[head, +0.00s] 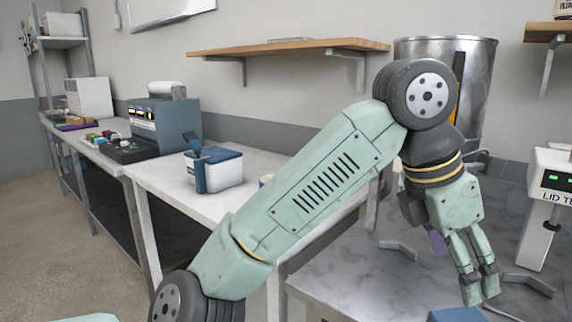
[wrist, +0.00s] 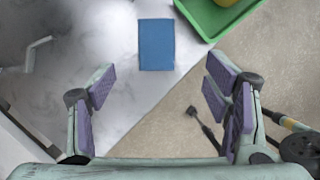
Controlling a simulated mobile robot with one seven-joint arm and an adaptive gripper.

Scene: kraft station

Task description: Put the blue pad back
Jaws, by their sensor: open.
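The blue pad (wrist: 156,45) is a flat blue rectangle lying on a pale marbled worktop in the wrist view, close to the worktop's edge. A blue shape (head: 456,315) at the bottom edge of the head view may be the same pad, but it is cut off. My gripper (wrist: 160,82) is open and empty, with its purple finger pads spread wide. The pad lies ahead of the fingertips, between their lines, and apart from them. In the head view my gripper (head: 463,272) points down above the marbled worktop.
A green tray (wrist: 209,22) with something yellow in it is beside the pad at upper right. Grey metal brackets (head: 398,249) lie on the worktop. A white machine (head: 551,205) stands at right, and a metal drum (head: 480,90) behind my arm. A blue-and-white box (head: 217,171) stands on the left bench.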

